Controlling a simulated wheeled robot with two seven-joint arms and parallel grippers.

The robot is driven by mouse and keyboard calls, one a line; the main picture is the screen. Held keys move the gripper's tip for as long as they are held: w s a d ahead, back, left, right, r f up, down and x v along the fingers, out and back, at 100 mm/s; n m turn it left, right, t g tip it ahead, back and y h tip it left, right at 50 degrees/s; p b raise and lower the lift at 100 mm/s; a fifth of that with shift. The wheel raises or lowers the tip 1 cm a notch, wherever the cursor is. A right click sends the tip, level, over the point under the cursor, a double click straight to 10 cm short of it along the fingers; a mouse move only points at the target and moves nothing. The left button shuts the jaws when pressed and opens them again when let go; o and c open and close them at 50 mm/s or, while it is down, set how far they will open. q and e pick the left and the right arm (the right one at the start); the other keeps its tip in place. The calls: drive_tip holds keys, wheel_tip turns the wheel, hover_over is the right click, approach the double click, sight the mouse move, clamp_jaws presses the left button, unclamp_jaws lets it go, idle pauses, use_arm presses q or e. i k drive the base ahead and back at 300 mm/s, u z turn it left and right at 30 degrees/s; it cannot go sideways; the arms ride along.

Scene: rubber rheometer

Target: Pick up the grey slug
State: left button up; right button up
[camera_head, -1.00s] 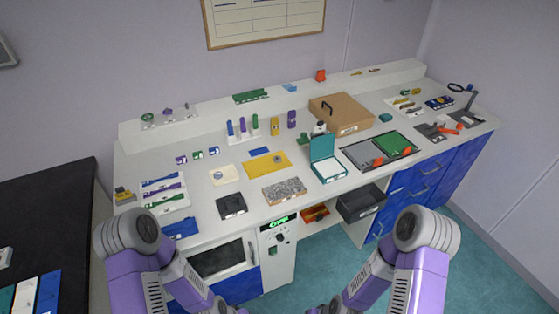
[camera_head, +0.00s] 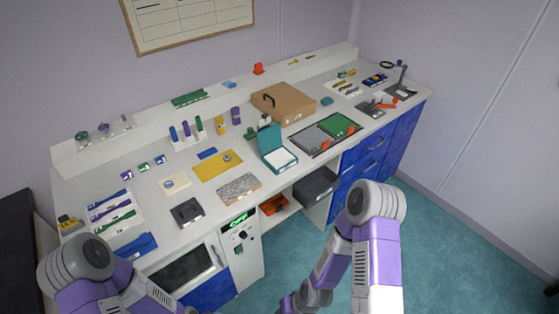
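A small grey round thing (camera_head: 227,157) lies on the yellow mat (camera_head: 208,170) in the middle of the bench. It may be the grey slug, but it is too small to be sure. A pale square pad (camera_head: 167,187) to its left also bears a small round mark or piece that I cannot make out. My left arm comes in at the bottom left and my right arm at the bottom centre-right, both in front of the bench. Neither gripper's fingertips show, and no gripper is seen near the mat.
A speckled grey slab (camera_head: 239,187), a black square block (camera_head: 187,213) and an open teal box (camera_head: 270,141) stand around the yellow mat. A brown case (camera_head: 285,102) is behind. A dark bin (camera_head: 315,187) sits below the bench front. The floor at right is clear.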

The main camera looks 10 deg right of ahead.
sight(226, 158)
drive_tip(key=z, duration=1.2)
drive_tip(key=i, duration=0.9)
drive_tip(key=u, duration=1.8)
